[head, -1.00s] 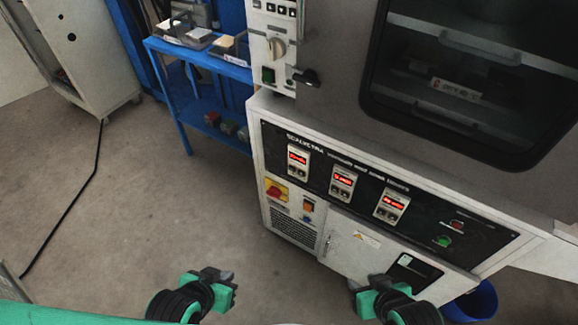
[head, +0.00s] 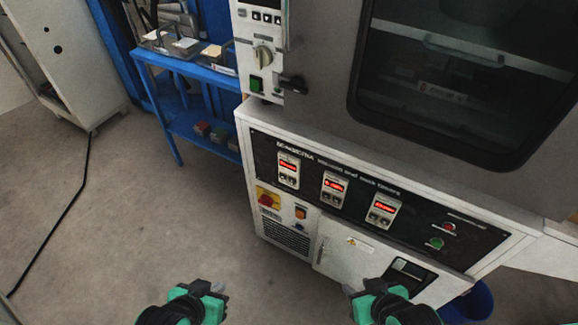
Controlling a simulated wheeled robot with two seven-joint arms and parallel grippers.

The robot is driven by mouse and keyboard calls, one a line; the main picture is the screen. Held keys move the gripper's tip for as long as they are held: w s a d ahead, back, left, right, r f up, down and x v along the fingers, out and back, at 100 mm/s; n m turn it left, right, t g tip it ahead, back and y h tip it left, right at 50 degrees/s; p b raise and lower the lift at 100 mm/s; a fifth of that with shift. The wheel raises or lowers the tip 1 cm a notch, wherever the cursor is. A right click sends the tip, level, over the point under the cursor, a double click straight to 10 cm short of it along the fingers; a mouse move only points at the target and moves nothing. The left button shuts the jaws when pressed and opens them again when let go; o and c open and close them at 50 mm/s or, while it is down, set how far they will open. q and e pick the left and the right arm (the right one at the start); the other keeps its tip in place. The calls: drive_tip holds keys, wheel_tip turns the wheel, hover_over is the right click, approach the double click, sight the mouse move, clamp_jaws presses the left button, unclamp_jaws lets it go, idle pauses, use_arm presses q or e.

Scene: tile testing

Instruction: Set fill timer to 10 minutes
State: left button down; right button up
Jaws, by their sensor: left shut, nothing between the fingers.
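A white machine cabinet has a black panel (head: 265,155) with three timers in a row. The left timer (head: 288,168), middle timer (head: 333,188) and right timer (head: 383,210) each have a lit red display with small buttons below. The digits and labels are too small to read, so I cannot tell which is the fill timer. My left gripper (head: 219,290) is shut and empty, low in the view, left of the cabinet. My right gripper (head: 350,290) is below the panel, in front of the cabinet's lower door; its fingers are not clear. Neither gripper overlaps the timers in the picture.
A red rotary switch (head: 266,200) and an orange switch (head: 300,213) sit below the panel. Green (head: 437,243) and red (head: 449,227) buttons are at its right. A dark-windowed chamber (head: 460,75) stands above. A blue shelf (head: 190,115) stands behind left. The floor at left is clear except a cable.

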idle(0.9)
clamp_jaws()
idle(1.6)
